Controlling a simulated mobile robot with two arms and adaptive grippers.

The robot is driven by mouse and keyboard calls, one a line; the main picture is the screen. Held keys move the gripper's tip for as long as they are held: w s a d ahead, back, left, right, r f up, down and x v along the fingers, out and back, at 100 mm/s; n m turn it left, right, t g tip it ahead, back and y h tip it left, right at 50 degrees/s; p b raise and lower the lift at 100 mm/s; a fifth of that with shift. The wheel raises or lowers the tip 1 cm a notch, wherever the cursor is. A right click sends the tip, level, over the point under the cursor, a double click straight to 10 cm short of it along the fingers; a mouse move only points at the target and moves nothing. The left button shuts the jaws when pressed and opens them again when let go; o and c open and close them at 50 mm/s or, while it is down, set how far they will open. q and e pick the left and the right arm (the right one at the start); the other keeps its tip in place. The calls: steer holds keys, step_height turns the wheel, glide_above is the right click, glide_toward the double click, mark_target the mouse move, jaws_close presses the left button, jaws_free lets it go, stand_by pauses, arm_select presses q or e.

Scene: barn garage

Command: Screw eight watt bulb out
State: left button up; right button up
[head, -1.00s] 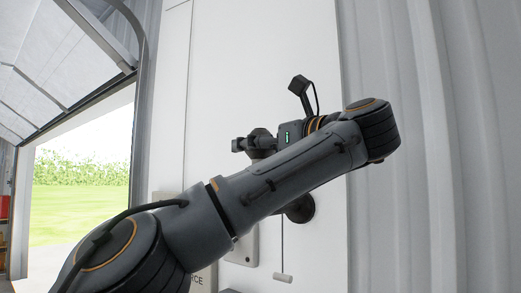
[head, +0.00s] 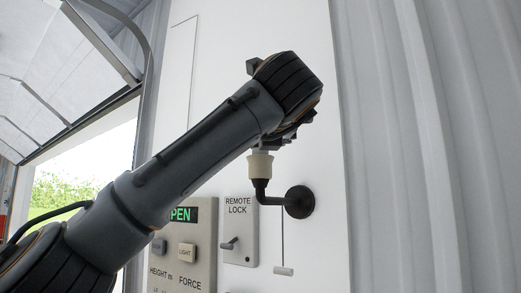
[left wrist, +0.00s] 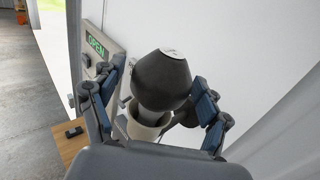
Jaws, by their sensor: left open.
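The bulb (left wrist: 162,78) shows in the left wrist view as a dark rounded body with a pale marked top and a pale neck. It stands in the cream socket (left wrist: 143,130). In the head view the socket (head: 260,166) sits upright on a black wall bracket (head: 299,202), and my wrist hides most of the bulb. My left gripper (left wrist: 160,72) is open, with one finger on each side of the bulb. I cannot tell whether either finger touches it. In the head view the gripper is above the socket, mostly hidden. My right gripper is not in view.
A control panel (head: 203,234) with a green display and a remote lock switch plate (head: 239,246) are on the white wall left of the bracket. A pull cord (head: 284,270) hangs below the bracket. Corrugated wall is at right, and the garage door stands open at left.

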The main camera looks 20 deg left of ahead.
arm_select(q)
steer(key=h, duration=0.1)
steer(key=m+h+b, duration=0.1)
steer(key=m+t+h, duration=0.1)
steer(key=shift+a+f, duration=0.1)
steer(key=shift+f, duration=0.15)
steer(key=m+h, duration=0.2)
steer(key=h, duration=0.1)
steer(key=shift+r+t+h, duration=0.15)
steer(key=shift+t+h, duration=0.25)
steer(key=m+h, duration=0.2)
steer(key=shift+r+h, duration=0.15)
steer(key=shift+h, duration=0.15)
steer(key=m+h, duration=0.1)
steer(key=m+h+p, duration=0.1)
steer(key=g+h, duration=0.1)
steer(key=h, duration=0.1)
steer(key=shift+a+r+m+p, duration=0.15)
steer(key=shift+a+m+p, duration=0.1)
steer(key=shift+m+p, duration=0.15)
steer(key=m+h+p, duration=0.1)
steer(key=m+g+h, duration=0.1)
steer(key=h, duration=0.1)
steer(key=shift+d+p, duration=0.35)
steer(key=shift+p, duration=0.05)
steer(key=shift+m+g+h, duration=0.3)
steer(key=shift+f, duration=0.2)
steer(key=shift+a, duration=0.1)
